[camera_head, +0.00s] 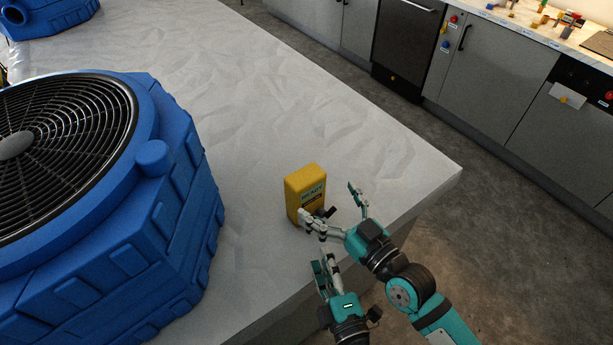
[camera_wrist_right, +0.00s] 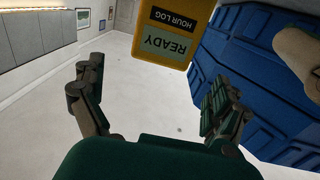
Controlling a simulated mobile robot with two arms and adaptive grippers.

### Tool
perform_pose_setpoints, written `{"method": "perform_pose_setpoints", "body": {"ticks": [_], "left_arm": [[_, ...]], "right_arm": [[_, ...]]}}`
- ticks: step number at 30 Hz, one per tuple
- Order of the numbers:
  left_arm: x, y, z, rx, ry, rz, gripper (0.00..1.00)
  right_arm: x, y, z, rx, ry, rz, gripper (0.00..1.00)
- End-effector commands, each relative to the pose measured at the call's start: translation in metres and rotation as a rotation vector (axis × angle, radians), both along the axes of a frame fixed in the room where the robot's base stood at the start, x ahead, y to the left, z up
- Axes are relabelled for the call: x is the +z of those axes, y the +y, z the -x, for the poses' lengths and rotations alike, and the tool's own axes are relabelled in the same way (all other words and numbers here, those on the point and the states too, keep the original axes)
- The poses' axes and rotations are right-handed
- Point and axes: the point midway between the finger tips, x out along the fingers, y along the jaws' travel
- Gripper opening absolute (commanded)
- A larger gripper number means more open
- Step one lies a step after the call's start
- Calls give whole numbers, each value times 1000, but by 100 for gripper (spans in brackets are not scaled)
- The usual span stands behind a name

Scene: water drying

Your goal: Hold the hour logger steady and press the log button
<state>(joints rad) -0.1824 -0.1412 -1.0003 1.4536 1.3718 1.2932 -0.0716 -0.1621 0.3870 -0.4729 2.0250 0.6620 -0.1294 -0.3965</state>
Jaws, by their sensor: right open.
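The hour logger (camera_head: 306,188) is a yellow box standing upright on the pale table, near its front edge. Its READY screen and HOUR LOG label show upside down in the right wrist view (camera_wrist_right: 178,30). My right gripper (camera_head: 329,202) is open, with one finger close to the logger's lower front and the other to its right. In the wrist view its fingers (camera_wrist_right: 155,78) are wide apart with the logger beyond them; contact is unclear. My left gripper (camera_head: 325,264) is just below; its opening is unclear. I cannot make out the log button; the logger's lower part is partly hidden.
A big blue fan unit (camera_head: 165,235) with a black grille fills the left of the table. Another blue unit (camera_head: 50,18) stands at the far left. The table (camera_head: 250,100) is bare behind the logger. Grey cabinets (camera_head: 490,85) line the far side, across open floor.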

Motion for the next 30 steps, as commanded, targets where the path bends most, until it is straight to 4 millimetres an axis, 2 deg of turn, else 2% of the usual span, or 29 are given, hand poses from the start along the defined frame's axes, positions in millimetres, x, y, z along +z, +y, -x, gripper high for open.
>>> {"method": "perform_pose_setpoints", "body": {"ticks": [6, 12, 18, 27, 30], "left_arm": [[0, 0, 0, 0, 0, 0, 38], [0, 0, 0, 0, 0, 0, 38], [0, 0, 0, 0, 0, 0, 38], [0, 0, 0, 0, 0, 0, 38], [0, 0, 0, 0, 0, 0, 38]], "right_arm": [[1, 27, -36, 0, -1, -5, 100], [1, 44, -61, 0, 0, -1, 100], [0, 52, -71, 0, 1, 1, 100], [0, 53, -72, 1, 1, 1, 100], [0, 53, -72, 1, 1, 1, 87]]}}
